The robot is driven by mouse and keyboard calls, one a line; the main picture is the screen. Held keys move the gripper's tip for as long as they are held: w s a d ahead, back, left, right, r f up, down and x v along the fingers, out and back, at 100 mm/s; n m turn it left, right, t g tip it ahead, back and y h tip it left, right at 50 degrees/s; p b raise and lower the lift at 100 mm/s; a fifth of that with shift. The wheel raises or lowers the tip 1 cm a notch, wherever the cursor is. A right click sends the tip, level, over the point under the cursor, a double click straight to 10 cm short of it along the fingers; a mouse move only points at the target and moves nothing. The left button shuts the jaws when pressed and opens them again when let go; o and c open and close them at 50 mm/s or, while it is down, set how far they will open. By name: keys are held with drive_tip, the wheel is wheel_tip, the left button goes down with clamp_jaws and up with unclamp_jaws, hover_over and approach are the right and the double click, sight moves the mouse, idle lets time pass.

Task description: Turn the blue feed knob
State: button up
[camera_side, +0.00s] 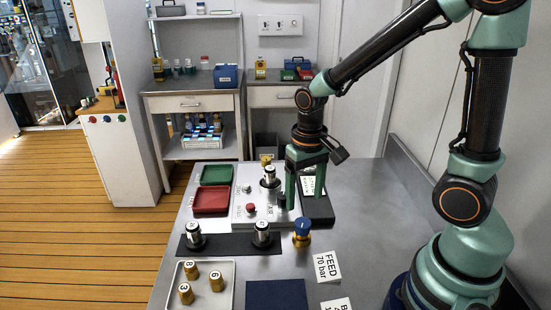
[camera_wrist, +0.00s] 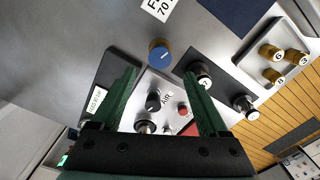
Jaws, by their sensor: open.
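The blue feed knob (camera_side: 303,226) sits on a brass body on the grey bench, beside a white "FEED 70 bar" label (camera_side: 326,266). In the wrist view the blue knob (camera_wrist: 159,54) shows just beyond my fingertips, roughly centred between them. My gripper (camera_side: 305,190) is open and stands above the panel, behind the knob and apart from it. In the wrist view my gripper (camera_wrist: 162,76) has its two green fingers spread wide with nothing held.
The light panel (camera_side: 240,212) carries a black knob (camera_wrist: 153,101), a red button (camera_side: 251,208) and a silver cylinder (camera_side: 269,176). Silver cylinders stand on a dark mat (camera_side: 228,246). A tray (camera_side: 230,270) holds numbered brass pieces. Red (camera_side: 211,200) and green trays lie left.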

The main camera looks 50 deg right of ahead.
drive_tip(key=shift+r, duration=2.4)
drive_tip(key=s+r+n+t, duration=0.3)
drive_tip(key=r+t, duration=0.2)
drive_tip(key=r, duration=0.3)
drive_tip(key=shift+a+r+n+t, duration=0.2)
drive_tip(key=shift+r+n+t, duration=0.05)
drive_tip(key=shift+n+t, duration=0.05)
drive_tip(key=m+g, duration=0.4)
drive_tip(key=g, duration=0.2)
approach(303, 222)
wheel_tip(303, 222, down, 9)
drive_tip(key=shift+s+r, duration=0.15)
drive_tip(key=shift+r, duration=0.05)
